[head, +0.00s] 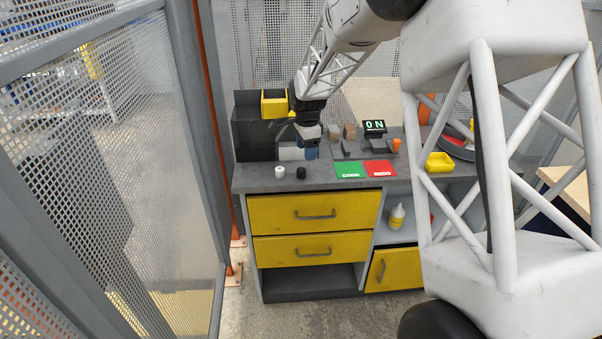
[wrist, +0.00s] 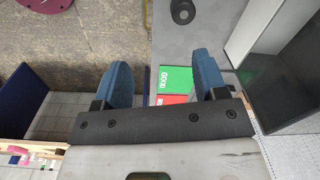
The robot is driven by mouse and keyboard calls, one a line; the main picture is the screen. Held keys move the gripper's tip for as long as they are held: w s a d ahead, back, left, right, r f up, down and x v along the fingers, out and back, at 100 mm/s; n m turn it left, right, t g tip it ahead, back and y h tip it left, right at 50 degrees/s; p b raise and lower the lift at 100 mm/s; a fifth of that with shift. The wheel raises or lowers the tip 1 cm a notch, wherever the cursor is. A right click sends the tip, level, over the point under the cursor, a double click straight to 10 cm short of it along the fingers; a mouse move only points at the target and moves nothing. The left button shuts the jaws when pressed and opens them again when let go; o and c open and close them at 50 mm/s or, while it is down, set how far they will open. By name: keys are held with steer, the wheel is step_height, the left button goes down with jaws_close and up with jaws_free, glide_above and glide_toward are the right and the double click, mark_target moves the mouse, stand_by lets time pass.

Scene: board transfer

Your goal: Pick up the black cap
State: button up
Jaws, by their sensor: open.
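The black cap (head: 301,172) stands on the grey worktop near its front edge, just right of a white cap (head: 279,171). In the wrist view, a round black piece (wrist: 182,11), which looks like the black cap, lies near the top edge, beyond my fingertips. My gripper (head: 310,153) is over the worktop, behind and slightly right of the black cap in the head view. In the wrist view, its blue fingers (wrist: 160,60) are spread wide with nothing between them. The gap between gripper and worktop is hard to judge.
Green (head: 350,169) and red (head: 379,168) pads lie right of the black cap. A black bin (head: 254,140) stands at the back left, near a yellow bin (head: 273,106). A mesh fence (head: 120,150) stands at left. The worktop's front strip is mostly clear.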

mark_target(301, 169)
steer(key=shift+m, duration=0.6)
steer(key=w+f, duration=0.1)
steer(key=w+a+f, duration=0.1)
steer(key=w+f, duration=0.1)
steer(key=shift+w+a+f, duration=0.15)
steer(key=shift+a+f, duration=0.05)
steer(key=shift+f, duration=0.1)
steer(key=shift+f, duration=0.1)
steer(key=shift+f, duration=1.2)
steer(key=shift+f, duration=0.1)
steer(key=shift+f, duration=2.5)
steer(key=shift+c, duration=0.3)
steer(key=c, duration=0.9)
